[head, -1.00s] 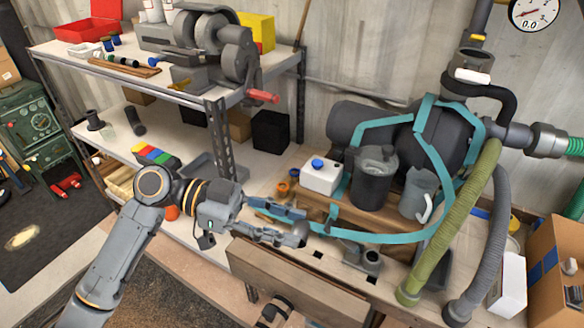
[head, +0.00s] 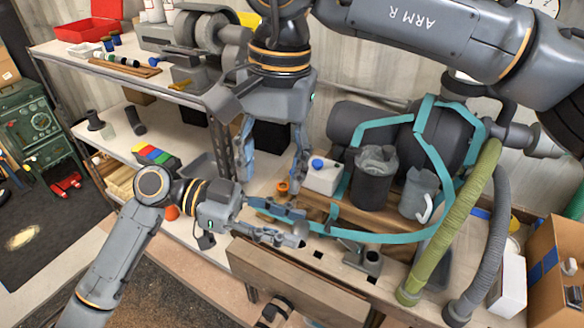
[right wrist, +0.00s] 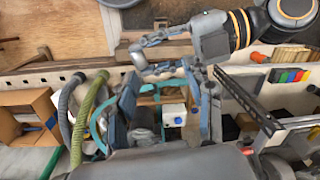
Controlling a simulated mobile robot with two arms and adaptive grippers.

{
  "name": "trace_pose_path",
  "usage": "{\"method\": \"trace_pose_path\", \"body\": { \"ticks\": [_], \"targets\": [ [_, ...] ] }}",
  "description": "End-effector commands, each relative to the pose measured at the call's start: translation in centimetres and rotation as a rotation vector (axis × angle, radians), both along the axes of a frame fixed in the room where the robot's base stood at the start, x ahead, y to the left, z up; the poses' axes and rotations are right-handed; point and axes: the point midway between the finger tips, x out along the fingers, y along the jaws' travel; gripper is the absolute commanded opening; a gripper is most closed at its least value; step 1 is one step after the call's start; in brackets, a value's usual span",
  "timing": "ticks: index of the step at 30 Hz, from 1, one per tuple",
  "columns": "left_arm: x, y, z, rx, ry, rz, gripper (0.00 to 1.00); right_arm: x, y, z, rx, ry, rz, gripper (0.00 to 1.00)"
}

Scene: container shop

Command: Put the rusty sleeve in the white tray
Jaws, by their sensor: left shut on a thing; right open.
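My left gripper (head: 298,228) is shut on a small grey rounded piece (head: 300,230) above the front of the bench. Both also show in the right wrist view, the piece (right wrist: 138,55) at the fingertips. My right gripper (head: 270,184) is open and empty, pointing down over the left end of the bench. A small orange-brown ring-like piece (head: 282,187) stands near its right finger; I cannot tell whether it is the rusty sleeve. A small white tray-like thing (head: 84,49) lies on the upper shelf at the far left.
A dark grey canister (head: 374,180) and teal strap (head: 400,237) are further right. A grey metal fitting (head: 361,259) stands on the bench front. The shelf post is close left.

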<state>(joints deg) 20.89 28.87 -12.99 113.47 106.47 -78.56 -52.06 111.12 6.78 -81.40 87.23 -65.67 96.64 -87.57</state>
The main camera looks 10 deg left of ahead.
Motion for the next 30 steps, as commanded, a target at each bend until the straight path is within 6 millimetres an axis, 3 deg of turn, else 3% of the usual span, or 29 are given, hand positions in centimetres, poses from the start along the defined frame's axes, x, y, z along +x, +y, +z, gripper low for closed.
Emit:
{"method": "trace_pose_path", "body": {
  "ticks": [3,8,21,30],
  "targets": [
    [0.0,0.0,0.0,-0.001,0.000,0.000,0.02,0.0,-2.0,-0.3,-0.109,-0.039,0.059,0.52],
    [0.0,0.0,0.0,-0.001,0.000,0.000,0.02,0.0,-2.9,-1.2,-0.154,-0.050,0.083,0.52],
    [0.0,0.0,0.0,-0.001,0.000,0.000,0.02,-0.1,-3.3,-8.9,-0.150,-0.048,0.080,0.52],
    [0.0,0.0,0.0,-0.001,0.000,0.000,0.02,0.0,-3.5,-12.0,-0.147,-0.050,0.079,0.52]
  ]
}}
